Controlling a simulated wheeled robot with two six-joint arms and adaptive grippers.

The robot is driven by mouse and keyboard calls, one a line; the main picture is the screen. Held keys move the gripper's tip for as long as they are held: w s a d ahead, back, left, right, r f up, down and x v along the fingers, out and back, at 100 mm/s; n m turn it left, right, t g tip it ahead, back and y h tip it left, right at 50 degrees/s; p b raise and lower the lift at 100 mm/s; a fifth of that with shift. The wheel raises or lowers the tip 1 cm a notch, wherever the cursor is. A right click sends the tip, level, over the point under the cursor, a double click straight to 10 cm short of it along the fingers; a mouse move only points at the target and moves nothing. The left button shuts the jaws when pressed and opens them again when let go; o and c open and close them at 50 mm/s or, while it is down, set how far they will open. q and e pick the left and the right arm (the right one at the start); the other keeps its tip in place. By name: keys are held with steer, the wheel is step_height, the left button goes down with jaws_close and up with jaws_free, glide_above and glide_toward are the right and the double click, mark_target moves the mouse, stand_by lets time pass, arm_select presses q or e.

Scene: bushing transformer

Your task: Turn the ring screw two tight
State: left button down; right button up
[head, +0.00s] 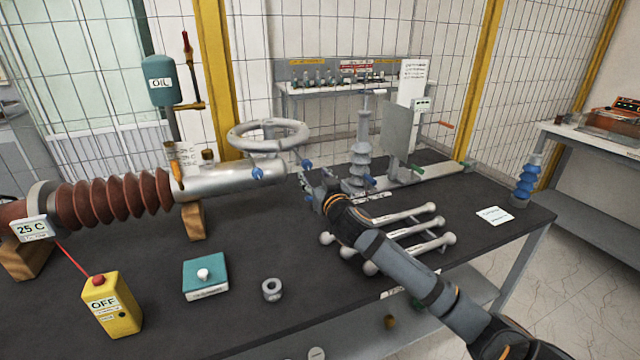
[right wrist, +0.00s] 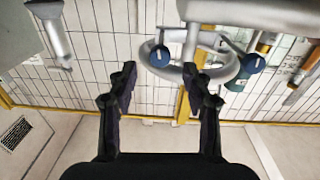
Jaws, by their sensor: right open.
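A grey metal ring (head: 268,136) stands above the pale cylinder of the bushing. Blue-headed screws show near it, one on the left (head: 257,172) and one on the right (head: 307,164). I cannot tell which is ring screw two. My right gripper (head: 312,188) is beside the cylinder's right end, and its fingers are partly hidden in the head view. In the right wrist view my right gripper (right wrist: 160,78) is open and empty. Beyond its fingers are the ring (right wrist: 180,78), a blue screw (right wrist: 160,56) between the fingertips and another (right wrist: 257,63) to the right. My left gripper is not in view.
Several pale rods (head: 425,240) lie under my right arm. A grey insulator (head: 360,150) stands behind. A teal box (head: 204,275), a grey nut (head: 271,290) and a yellow OFF box (head: 112,306) are on the dark table (head: 240,235). The front middle has free room.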

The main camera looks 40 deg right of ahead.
steer(key=shift+v, duration=2.65)
